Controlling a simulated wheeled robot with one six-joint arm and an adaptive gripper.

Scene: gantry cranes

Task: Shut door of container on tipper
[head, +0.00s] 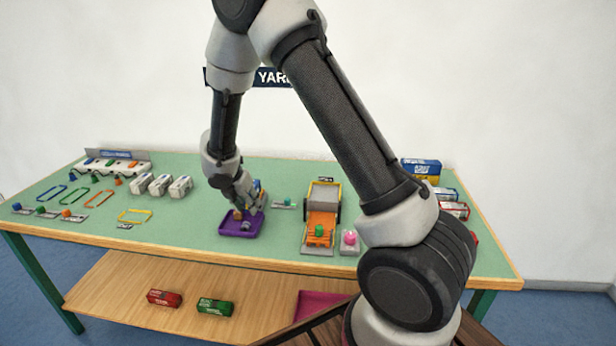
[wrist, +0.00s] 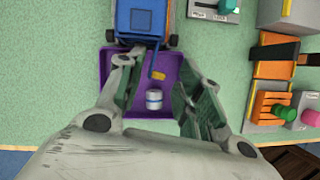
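A blue box-shaped container (wrist: 141,18) sits on a small wheeled tipper at the top of the wrist view; in the head view the tipper (head: 258,187) is mostly hidden behind my gripper. A thin blue piece (wrist: 156,62), which looks like the swung-out door, sticks out from the container's near end towards me, over the purple tray. My gripper (wrist: 153,86) is open above the tray, with the blue piece between or just beyond its fingertips; I cannot tell whether they touch. In the head view my gripper (head: 246,198) is low over the tray.
The purple tray (head: 225,226) holds a white-and-blue cylinder (wrist: 154,98) and a yellow piece (wrist: 159,76). Right of it stand an orange-and-grey ramp unit (head: 322,220) and a pink button (head: 349,238). White blocks (head: 160,184) stand left. Stacked containers (head: 420,168) stand at the back right.

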